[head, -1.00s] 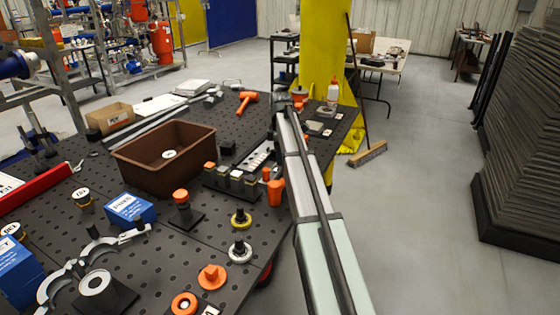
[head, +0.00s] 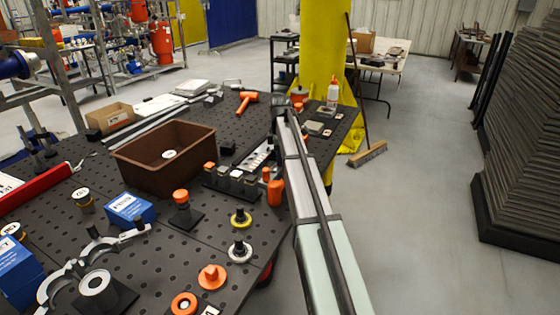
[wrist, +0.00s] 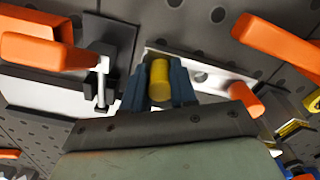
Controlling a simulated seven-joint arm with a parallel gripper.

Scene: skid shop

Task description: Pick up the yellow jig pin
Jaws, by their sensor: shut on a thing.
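In the wrist view the yellow jig pin (wrist: 160,78) stands between the two blue-grey fingers of my gripper (wrist: 160,88). The fingers are shut on it, one on each side, and its rounded yellow end shows. A pale metal plate with holes (wrist: 202,77) lies beside and behind the fingers. I cannot tell whether the pin's lower end is still in the plate. In the head view my gripper (head: 279,106) is at the far end of my arm, over the table's far right part. The pin cannot be made out there.
In the wrist view an orange-handled clamp (wrist: 45,50) is left of my fingers. An orange peg (wrist: 246,99) and an orange bar (wrist: 276,44) are to the right. In the head view a brown bin (head: 165,160) and an orange mallet (head: 246,101) are on the perforated table (head: 190,260).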

